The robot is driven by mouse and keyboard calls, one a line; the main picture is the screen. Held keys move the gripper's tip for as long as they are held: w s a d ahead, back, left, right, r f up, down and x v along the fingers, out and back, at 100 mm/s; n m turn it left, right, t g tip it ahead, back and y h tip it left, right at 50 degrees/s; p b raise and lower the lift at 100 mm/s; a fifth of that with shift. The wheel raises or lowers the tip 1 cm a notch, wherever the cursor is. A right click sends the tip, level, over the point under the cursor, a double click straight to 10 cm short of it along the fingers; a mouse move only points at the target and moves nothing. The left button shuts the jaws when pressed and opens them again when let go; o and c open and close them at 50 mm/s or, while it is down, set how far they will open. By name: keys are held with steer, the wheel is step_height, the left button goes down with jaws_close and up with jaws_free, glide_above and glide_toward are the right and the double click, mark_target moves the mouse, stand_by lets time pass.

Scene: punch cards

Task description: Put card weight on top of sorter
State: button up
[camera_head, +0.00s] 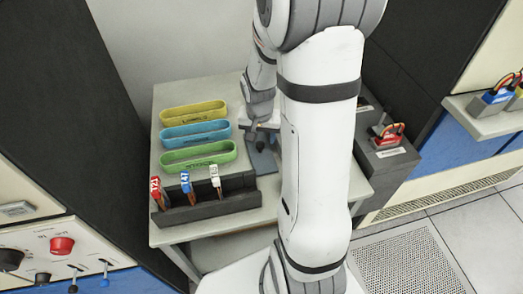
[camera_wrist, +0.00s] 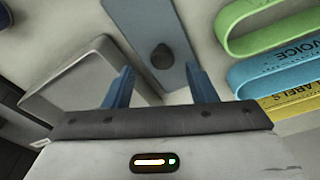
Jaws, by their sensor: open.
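A flat blue-grey plate with a dark round knob, which looks like the card weight (camera_wrist: 152,22), lies on the table in the wrist view. It also shows in the head view (camera_head: 263,163), partly hidden by my arm. My gripper (camera_wrist: 158,84) is open and empty. Its two blue fingers point towards the plate, with the knob between their lines and a little beyond the tips. In the head view my gripper (camera_head: 262,128) is above the table, just behind the plate. A dark grey cabinet, perhaps the sorter (camera_head: 378,172), stands right of the table, partly hidden by my arm.
Yellow (camera_head: 194,106), blue (camera_head: 196,140) and green (camera_head: 198,163) trays lie left of my gripper. A dark rack (camera_head: 210,205) holds tagged pieces at the front. A red-based item (camera_head: 388,136) sits on the cabinet. A pale tray (camera_wrist: 50,100) is left in the wrist view.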

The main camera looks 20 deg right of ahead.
mark_target(260, 144)
steer(key=shift+w+f, duration=0.15)
steer(key=shift+f, duration=1.05)
steer(key=shift+w+f, duration=0.15)
steer(key=shift+f, duration=1)
steer(key=shift+c, duration=0.3)
jaws_close()
